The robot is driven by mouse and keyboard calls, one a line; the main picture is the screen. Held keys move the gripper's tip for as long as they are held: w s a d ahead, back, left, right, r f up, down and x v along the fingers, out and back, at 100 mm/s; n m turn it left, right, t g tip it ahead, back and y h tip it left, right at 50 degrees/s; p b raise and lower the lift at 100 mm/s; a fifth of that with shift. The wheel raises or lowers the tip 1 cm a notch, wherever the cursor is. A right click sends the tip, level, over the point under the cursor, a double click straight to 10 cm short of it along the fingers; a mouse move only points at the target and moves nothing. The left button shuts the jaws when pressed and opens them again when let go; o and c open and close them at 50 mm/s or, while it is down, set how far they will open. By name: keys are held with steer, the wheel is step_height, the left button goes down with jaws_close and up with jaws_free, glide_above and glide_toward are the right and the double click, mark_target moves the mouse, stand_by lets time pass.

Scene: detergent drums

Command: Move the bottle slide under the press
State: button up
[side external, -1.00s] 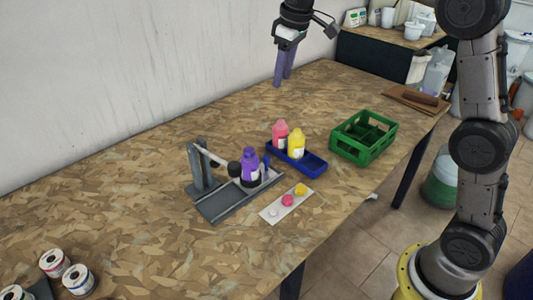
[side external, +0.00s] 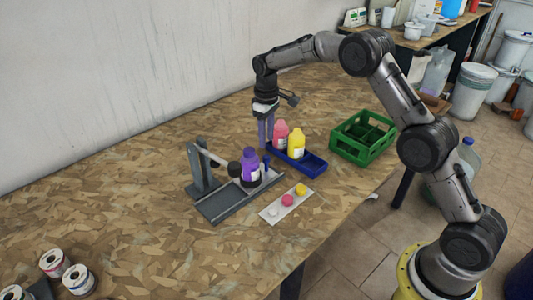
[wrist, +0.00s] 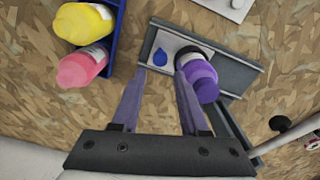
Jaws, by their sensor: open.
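The bottle slide is a pale plate (wrist: 171,45) in a grey rail base (side external: 225,206). It carries a purple bottle (side external: 250,165) and an upright blue peg (side external: 266,166). The press has a grey post (side external: 203,168) and a lever with a black round end (side external: 234,169), left of the bottle. My gripper (side external: 266,147) is open and empty, above and behind the peg end of the slide. In the wrist view, the blue peg (wrist: 160,57) appears between and beyond my fingertips (wrist: 159,74), and the purple bottle (wrist: 201,77) is beside the right finger. Contact is not visible.
A blue tray (side external: 314,164) holds a pink bottle (side external: 280,136) and a yellow bottle (side external: 296,144) close right of my gripper. A white card (side external: 274,213) with several caps lies in front. A green crate (side external: 362,152) stands right.

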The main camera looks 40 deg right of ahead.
mark_target(267, 156)
step_height(267, 156, down, 7)
steer(key=shift+r, duration=0.1)
stand_by(0.3)
jaws_close()
stand_by(1.3)
